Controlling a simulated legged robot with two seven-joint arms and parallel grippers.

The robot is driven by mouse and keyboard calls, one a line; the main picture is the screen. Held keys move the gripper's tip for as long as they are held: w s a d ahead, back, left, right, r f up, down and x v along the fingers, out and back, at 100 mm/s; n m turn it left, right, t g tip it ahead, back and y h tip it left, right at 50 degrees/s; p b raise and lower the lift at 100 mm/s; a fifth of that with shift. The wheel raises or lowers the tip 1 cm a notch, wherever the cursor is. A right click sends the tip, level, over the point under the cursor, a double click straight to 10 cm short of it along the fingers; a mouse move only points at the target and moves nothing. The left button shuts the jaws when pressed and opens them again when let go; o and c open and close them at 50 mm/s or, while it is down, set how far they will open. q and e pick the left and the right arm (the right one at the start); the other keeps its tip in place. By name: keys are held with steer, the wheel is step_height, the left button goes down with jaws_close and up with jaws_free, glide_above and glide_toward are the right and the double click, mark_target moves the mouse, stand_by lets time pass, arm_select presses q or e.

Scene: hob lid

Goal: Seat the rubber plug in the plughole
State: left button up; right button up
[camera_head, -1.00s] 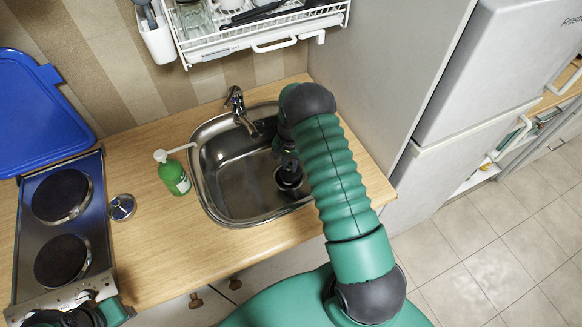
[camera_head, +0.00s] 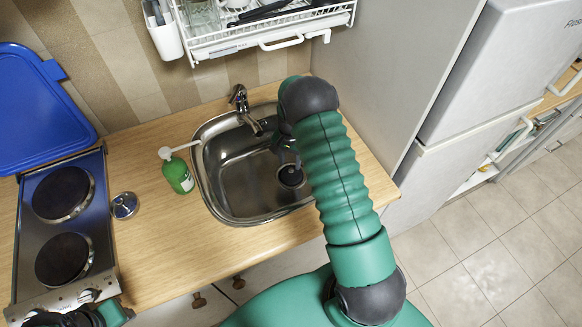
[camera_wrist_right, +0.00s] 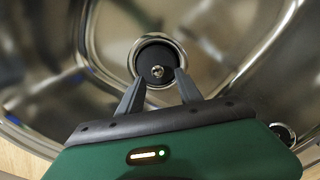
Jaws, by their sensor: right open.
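The black rubber plug (camera_head: 290,176) is at the bottom of the steel sink. In the right wrist view the plug (camera_wrist_right: 153,55) is a dark disc with a small metal knob, lying inside the bright ring of the plughole (camera_wrist_right: 181,46). It looks roughly centred; I cannot tell its exact depth. My right gripper (camera_wrist_right: 154,82) is open and empty, its two fingertips apart on the near side of the knob. In the head view the right gripper (camera_head: 287,155) is just above the plug, partly hidden by my arm. Part of my left gripper (camera_head: 68,318) shows at the bottom left edge.
The sink (camera_head: 222,207) has a tap (camera_head: 241,103) at its back. A green bottle (camera_head: 178,173) stands left of it, with a small round metal object (camera_head: 124,205) beyond. The hob (camera_head: 93,240) has its blue lid (camera_head: 40,110) raised. A dish rack (camera_head: 260,32) hangs above.

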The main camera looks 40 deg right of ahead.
mark_target(291, 171)
step_height(291, 171, up, 8)
steer(key=s+a+r+n, duration=0.2)
steer(key=a+r+n, duration=0.1)
steer(key=a, duration=0.4)
steer(key=s+a+r+n+t, duration=0.1)
steer(key=s+a+n, duration=0.2)
steer(key=s+a, duration=0.1)
steer(key=s+a+r+n+t, duration=0.1)
steer(key=s+a+r+n, duration=0.1)
steer(key=s+a, duration=0.3)
steer(key=s+a+r+n, duration=0.2)
steer(key=s+a+n, duration=0.2)
steer(key=a, duration=0.3)
steer(key=shift+s+n+t, duration=0.2)
steer(key=shift+n+t, duration=0.1)
steer(key=shift+t, duration=0.1)
steer(key=shift+w+d+f, duration=0.25)
steer(key=shift+w+d, duration=0.05)
steer(key=shift+d, duration=0.45)
steer(key=shift+s+a+r, duration=0.1)
steer(key=shift+a, duration=0.5)
arm_select(q)
steer(key=shift+s+d+f, duration=0.15)
steer(key=shift+d+f, duration=0.15)
arm_select(e)
steer(key=shift+d, duration=0.45)
arm_select(q)
steer(key=shift+a, duration=0.25)
arm_select(e)
steer(key=shift+a, duration=0.3)
